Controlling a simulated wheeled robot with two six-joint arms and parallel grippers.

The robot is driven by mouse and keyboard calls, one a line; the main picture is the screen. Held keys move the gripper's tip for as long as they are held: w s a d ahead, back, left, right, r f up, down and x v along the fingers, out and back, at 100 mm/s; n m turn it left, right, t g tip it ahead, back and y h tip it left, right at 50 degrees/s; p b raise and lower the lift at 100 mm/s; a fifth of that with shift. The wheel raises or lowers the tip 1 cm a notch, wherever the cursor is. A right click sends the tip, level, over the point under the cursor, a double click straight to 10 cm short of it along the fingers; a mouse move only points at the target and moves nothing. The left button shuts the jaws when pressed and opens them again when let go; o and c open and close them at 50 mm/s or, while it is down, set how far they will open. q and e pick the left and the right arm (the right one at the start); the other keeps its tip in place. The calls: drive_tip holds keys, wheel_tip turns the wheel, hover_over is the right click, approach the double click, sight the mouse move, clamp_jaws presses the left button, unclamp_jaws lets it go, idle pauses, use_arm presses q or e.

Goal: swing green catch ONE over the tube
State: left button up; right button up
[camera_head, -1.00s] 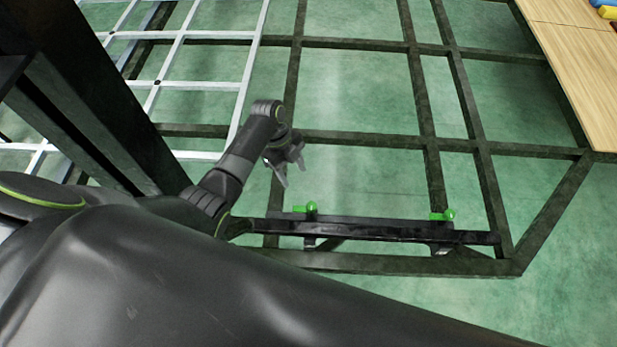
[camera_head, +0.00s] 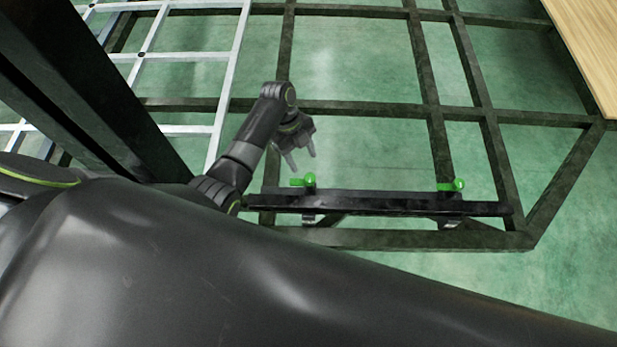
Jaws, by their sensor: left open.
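Two green catches sit along the dark tube (camera_head: 380,203), which lies level across the near part of the chassis frame. One green catch (camera_head: 305,181) is toward the tube's left part, the other green catch (camera_head: 452,185) toward its right part. I cannot tell which of them is ONE. My left gripper (camera_head: 301,162) is open and empty, with its fingers pointing down, just above and behind the left catch in the picture and apart from it. My right gripper is not in view.
The dark chassis beams (camera_head: 350,108) form an open grid over the green floor (camera_head: 370,150). A pale metal grid (camera_head: 190,55) lies at the upper left. A wooden panel (camera_head: 590,40) is at the upper right.

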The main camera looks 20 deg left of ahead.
sight(310, 178)
use_arm(q)
drive_tip(key=b+x, duration=0.3)
drive_tip(key=x, duration=0.2)
drive_tip(key=shift+f+b, duration=0.1)
drive_tip(key=shift+b, duration=0.2)
drive_tip(key=shift+b+x, duration=0.95)
drive_tip(key=shift+x, duration=0.15)
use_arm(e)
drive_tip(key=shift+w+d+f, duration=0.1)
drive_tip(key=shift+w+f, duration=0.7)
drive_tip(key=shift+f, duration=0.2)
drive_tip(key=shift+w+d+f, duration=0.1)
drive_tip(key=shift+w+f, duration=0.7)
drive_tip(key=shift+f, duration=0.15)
use_arm(q)
drive_tip(key=shift+d, duration=0.1)
